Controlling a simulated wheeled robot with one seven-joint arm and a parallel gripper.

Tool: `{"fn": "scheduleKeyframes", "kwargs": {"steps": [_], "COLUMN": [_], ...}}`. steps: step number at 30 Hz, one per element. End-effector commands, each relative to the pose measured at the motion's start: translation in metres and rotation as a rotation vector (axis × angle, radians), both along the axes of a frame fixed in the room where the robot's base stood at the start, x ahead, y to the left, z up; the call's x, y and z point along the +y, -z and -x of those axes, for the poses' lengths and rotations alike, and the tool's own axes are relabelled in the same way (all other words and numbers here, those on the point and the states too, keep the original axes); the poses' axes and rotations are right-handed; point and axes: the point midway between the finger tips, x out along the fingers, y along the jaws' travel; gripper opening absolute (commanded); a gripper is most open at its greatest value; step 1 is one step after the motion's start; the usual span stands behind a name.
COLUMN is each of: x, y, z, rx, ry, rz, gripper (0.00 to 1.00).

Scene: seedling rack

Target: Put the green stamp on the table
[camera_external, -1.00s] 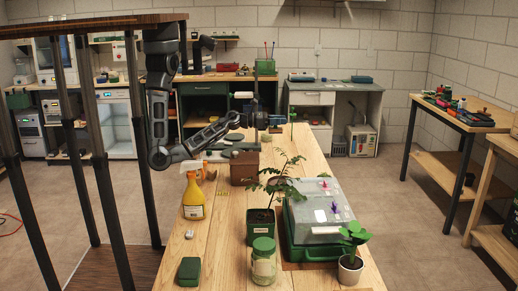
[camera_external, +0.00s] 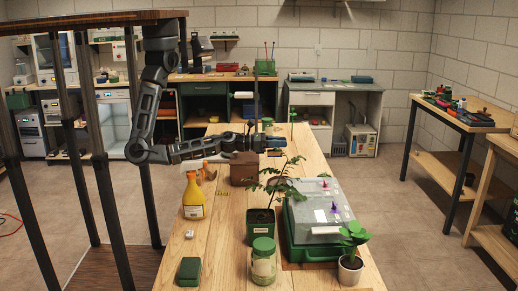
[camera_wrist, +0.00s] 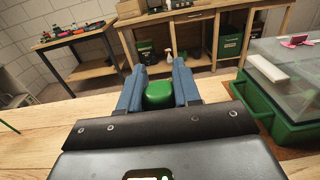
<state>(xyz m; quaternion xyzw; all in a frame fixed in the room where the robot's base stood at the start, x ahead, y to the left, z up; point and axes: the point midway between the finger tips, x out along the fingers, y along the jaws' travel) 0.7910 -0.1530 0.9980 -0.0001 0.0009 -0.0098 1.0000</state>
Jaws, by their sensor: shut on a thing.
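My gripper (camera_wrist: 159,92) is shut on the green stamp (camera_wrist: 159,96), which sits between the two blue fingers in the wrist view. The wooden table (camera_external: 218,255) runs lengthwise through the middle of the external view. There, my gripper (camera_external: 266,143) is over the far part of the table, beyond the brown box. The stamp is too small to make out in the external view. The wrist view shows the table top (camera_wrist: 35,112) behind my fingers; I cannot tell whether the stamp touches it.
A green tray with a clear lid (camera_external: 320,222) stands on the table's right side. A potted seedling (camera_external: 261,222), a jar (camera_external: 263,262), a small plant (camera_external: 350,270), a yellow bottle (camera_external: 193,200) and a brown box (camera_external: 244,168) stand nearby.

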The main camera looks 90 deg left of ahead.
Motion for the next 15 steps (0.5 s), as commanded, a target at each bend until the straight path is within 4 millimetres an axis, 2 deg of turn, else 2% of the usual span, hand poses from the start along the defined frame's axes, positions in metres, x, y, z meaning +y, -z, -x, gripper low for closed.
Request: {"fn": "scheduleKeyframes", "kwargs": {"steps": [1,3,6,10,15], "x": [-0.024,-0.047,-0.071,-0.088,-0.093], "y": [0.007,0.016,0.025,0.033,0.055], "z": [0.009,0.020,0.033,0.044,0.048], "rx": [0.005,0.004,0.001,0.000,-0.001], "ry": [0.006,0.001,-0.006,-0.014,-0.016], "rz": [0.004,0.002,-0.001,-0.003,-0.007], "gripper": [0.00,0.00,0.00,0.00,0.00]}}
